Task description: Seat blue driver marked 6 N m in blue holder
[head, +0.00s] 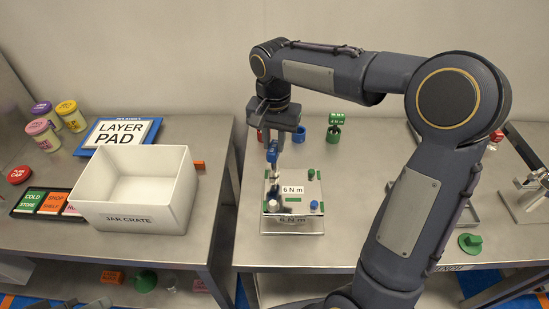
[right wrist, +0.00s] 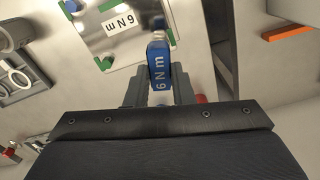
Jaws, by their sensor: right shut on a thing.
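My right gripper (head: 273,143) is shut on the blue driver (head: 272,156) and holds it above the far left part of the 6 N m plate. In the right wrist view the driver (right wrist: 160,66) shows its "6 N m" marking between the fingers. A blue cup-shaped holder (head: 299,135) stands on the table just right of the gripper, apart from the driver. I cannot see it in the right wrist view. The driver's lower end is hard to make out against the plate. My left gripper is not in view.
The bright plate (head: 283,225) marked 6 N m has small green and blue pieces on it. A red holder (head: 261,136) and a green holder (head: 333,135) stand in the back row. The white jar crate (head: 128,222) is on the left table, across a gap. My right arm covers the table's right middle.

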